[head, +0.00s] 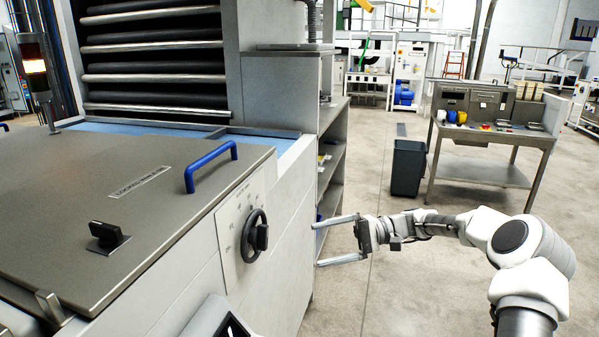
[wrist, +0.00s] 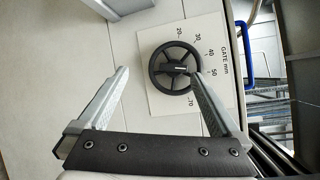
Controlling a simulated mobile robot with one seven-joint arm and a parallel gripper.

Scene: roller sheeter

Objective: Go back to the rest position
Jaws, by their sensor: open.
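My gripper (head: 338,240) is open and empty at the right of the grey machine, beside its side panel. My white arm reaches to it from the lower right. In the wrist view my two gripper fingers (wrist: 160,95) stand wide apart. A black handwheel (wrist: 175,68) on a white dial plate marked "GATE mm" lies beyond them, near the right fingertip in the picture. The handwheel also shows in the head view (head: 255,236). Nothing lies between the fingers in the wrist view.
The machine's lid (head: 110,205) carries a blue handle (head: 211,165) and a black latch knob (head: 108,236). A shelf unit (head: 333,150) stands behind my gripper. A dark bin (head: 407,168) and a workbench (head: 490,135) stand farther back. The floor (head: 420,270) around my arm is clear.

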